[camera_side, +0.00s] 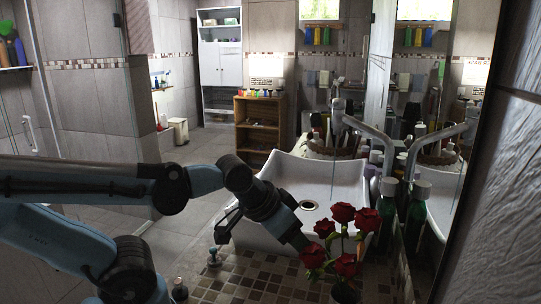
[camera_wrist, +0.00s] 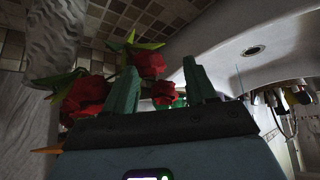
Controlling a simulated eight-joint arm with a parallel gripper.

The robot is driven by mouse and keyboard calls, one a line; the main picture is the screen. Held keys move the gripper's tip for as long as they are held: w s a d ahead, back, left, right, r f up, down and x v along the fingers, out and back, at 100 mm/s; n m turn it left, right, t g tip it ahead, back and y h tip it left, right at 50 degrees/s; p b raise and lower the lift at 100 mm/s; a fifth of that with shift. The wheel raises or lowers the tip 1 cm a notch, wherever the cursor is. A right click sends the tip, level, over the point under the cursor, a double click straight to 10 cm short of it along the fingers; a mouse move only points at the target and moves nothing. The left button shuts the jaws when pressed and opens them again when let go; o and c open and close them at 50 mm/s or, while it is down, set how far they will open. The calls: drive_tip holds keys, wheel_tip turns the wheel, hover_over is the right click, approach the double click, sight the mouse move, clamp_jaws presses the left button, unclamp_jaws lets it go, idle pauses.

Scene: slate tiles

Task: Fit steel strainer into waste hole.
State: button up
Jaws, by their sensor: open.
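The white basin (camera_side: 335,187) has a dark round waste hole (camera_side: 309,206) with a metal rim. The hole (camera_wrist: 253,50) also shows at the upper right of the wrist view, inside the basin (camera_wrist: 225,45). A small pale, knobbed object (camera_side: 213,258), perhaps the steel strainer, stands on the tiled counter left of the basin; it is too small to be sure. My gripper (camera_side: 299,241) is at the basin's front edge, close to the red roses. In the wrist view my gripper (camera_wrist: 158,70) has its two green fingers apart, with no held object visible between them.
Red roses (camera_side: 343,213) stand close to my gripper and show behind its fingers in the wrist view (camera_wrist: 85,96). A tap (camera_side: 338,115) and bottles (camera_side: 388,207) stand at the basin's back and right. A small dark bottle (camera_side: 180,290) is at front left.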

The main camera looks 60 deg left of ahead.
drive_tip(key=shift+d, duration=0.15)
drive_tip(key=shift+c, duration=0.2)
drive_tip(key=n+g+h, duration=0.1)
drive_tip(key=n+g, duration=0.5)
drive_tip(key=n, duration=1.8)
approach(213, 249)
drive_tip(key=shift+w+d+f, duration=0.15)
drive_tip(key=shift+f, duration=1.5)
drive_tip(key=shift+w+d+f, duration=0.15)
drive_tip(key=shift+f, duration=1.45)
drive_tip(key=shift+d+f, duration=0.1)
drive_tip(key=shift+f, duration=0.9)
